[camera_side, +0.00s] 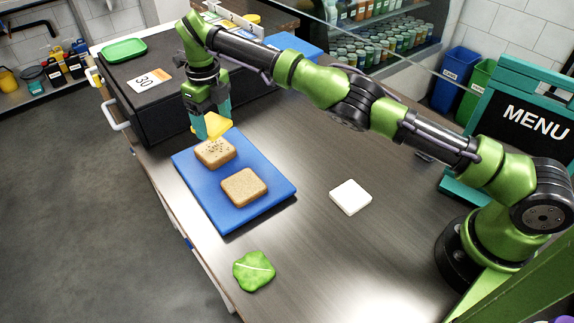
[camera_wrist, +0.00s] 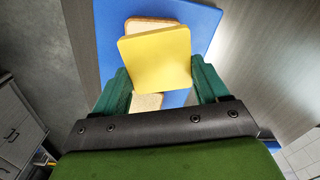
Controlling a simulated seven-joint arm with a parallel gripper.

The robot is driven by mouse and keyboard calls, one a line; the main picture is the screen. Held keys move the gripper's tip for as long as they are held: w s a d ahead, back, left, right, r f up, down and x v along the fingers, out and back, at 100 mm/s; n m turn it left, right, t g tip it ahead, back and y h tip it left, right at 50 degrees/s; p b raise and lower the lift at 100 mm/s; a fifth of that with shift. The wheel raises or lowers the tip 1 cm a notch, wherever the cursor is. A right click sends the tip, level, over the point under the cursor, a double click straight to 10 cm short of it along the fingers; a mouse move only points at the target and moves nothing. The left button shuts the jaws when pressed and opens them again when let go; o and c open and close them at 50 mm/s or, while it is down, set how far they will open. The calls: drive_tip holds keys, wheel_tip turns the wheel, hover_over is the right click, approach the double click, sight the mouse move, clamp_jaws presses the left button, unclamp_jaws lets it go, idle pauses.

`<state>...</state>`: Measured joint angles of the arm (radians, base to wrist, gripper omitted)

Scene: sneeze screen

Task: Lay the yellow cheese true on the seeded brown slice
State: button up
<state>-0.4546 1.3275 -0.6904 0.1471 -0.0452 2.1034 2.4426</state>
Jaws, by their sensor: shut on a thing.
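The yellow cheese (camera_side: 213,126) is held in my gripper (camera_side: 210,124), above the seeded brown slice (camera_side: 214,153). In the wrist view the square cheese (camera_wrist: 157,60) sits between the two teal fingers and looks slightly turned. The seeded slice lies at the far end of the blue board (camera_side: 190,188). A plain brown slice (camera_side: 244,187) lies nearer on the same board. In the wrist view, bread shows beyond the cheese (camera_wrist: 150,23) and below it (camera_wrist: 147,102); the cheese hides much of the board there.
A white square slice (camera_side: 350,197) lies on the counter right of the board. A green lettuce leaf (camera_side: 253,271) lies in front. A menu stand (camera_side: 525,120) is at right.

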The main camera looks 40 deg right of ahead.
sight(216, 150)
drive_tip(key=shift+s+a+r+m, duration=0.25)
drive_tip(key=shift+a+r+m, duration=0.2)
drive_tip(key=shift+m, duration=0.35)
drive_tip(key=shift+s+a+m, duration=0.1)
drive_tip(key=shift+s+m, duration=0.05)
drive_tip(key=shift+m, duration=0.55)
drive_tip(key=shift+f, duration=2.45)
drive_tip(key=shift+f, duration=0.6)
drive_tip(key=o, duration=1.1)
drive_tip(key=shift+r, duration=0.1)
